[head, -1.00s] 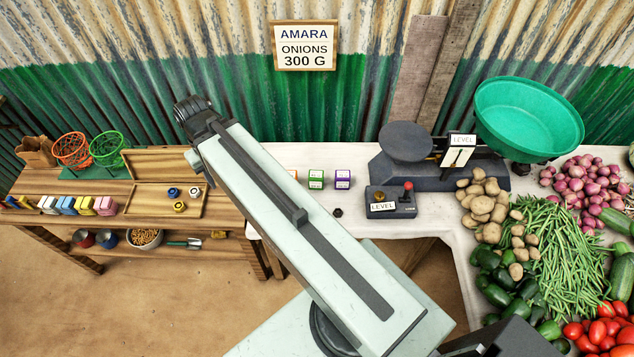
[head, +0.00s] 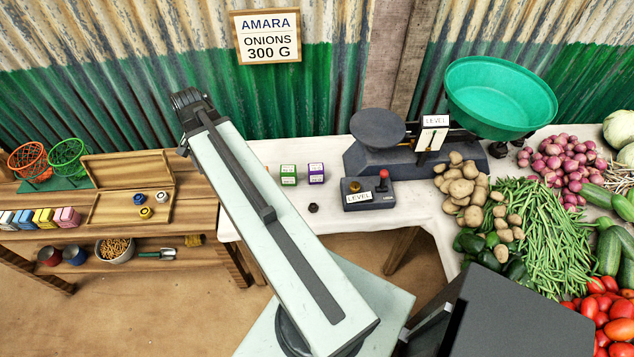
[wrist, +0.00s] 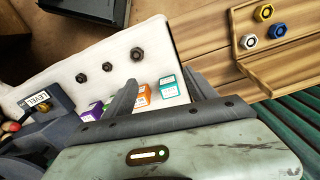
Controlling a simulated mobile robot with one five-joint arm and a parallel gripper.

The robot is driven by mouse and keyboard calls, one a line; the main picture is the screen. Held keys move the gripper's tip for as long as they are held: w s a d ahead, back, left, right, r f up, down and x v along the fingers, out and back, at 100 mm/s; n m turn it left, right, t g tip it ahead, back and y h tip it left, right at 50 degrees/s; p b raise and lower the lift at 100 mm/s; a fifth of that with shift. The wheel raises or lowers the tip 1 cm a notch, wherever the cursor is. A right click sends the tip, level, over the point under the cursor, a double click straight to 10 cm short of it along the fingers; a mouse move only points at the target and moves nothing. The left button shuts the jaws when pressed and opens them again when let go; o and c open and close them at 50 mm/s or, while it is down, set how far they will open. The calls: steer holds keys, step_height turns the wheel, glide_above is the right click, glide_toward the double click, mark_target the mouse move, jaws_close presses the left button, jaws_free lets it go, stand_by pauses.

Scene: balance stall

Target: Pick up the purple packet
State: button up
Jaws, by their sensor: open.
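The purple packet (head: 316,173) is a small box with a white label, standing on the white table right of a green packet (head: 288,174). In the wrist view the purple packet (wrist: 92,112) lies left of my gripper's fingers, apart from them. My gripper (wrist: 162,100) is open, its two dark fingers spread over the row of packets. An orange packet (wrist: 143,95) and a teal packet (wrist: 168,88) show between the fingers. The green packet is partly hidden by the left finger. In the head view my arm covers part of the row.
A dark control box (head: 369,194) with a red knob and the weighing scale (head: 377,155) stand right of the packets. Several dark nuts (wrist: 108,67) lie on the table. A wooden tray (head: 103,209) is at left. Vegetables crowd the right side.

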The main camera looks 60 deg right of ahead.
steer(key=s+d+f+m+b, duration=0.2)
steer(key=s+d+f+m, duration=0.15)
steer(key=d, duration=0.45)
steer(key=s+d+f+m+b, duration=0.25)
steer(key=s+d+m, duration=0.2)
steer(key=d, duration=0.25)
steer(key=m+b, duration=0.3)
steer(key=m, duration=0.6)
glide_above(316, 167)
steer(key=f, duration=0.3)
steer(key=shift+a+f, duration=0.15)
steer(key=shift+a, duration=0.05)
step_height(316, 167, down, 3)
steer(key=shift+r+b, duration=0.1)
steer(key=shift+b, duration=1.15)
steer(key=shift+n, duration=0.3)
steer(key=f+b, duration=0.5)
steer(key=shift+w+d+f, duration=0.1)
steer(key=shift+d+f, duration=0.05)
steer(key=shift+d, duration=0.1)
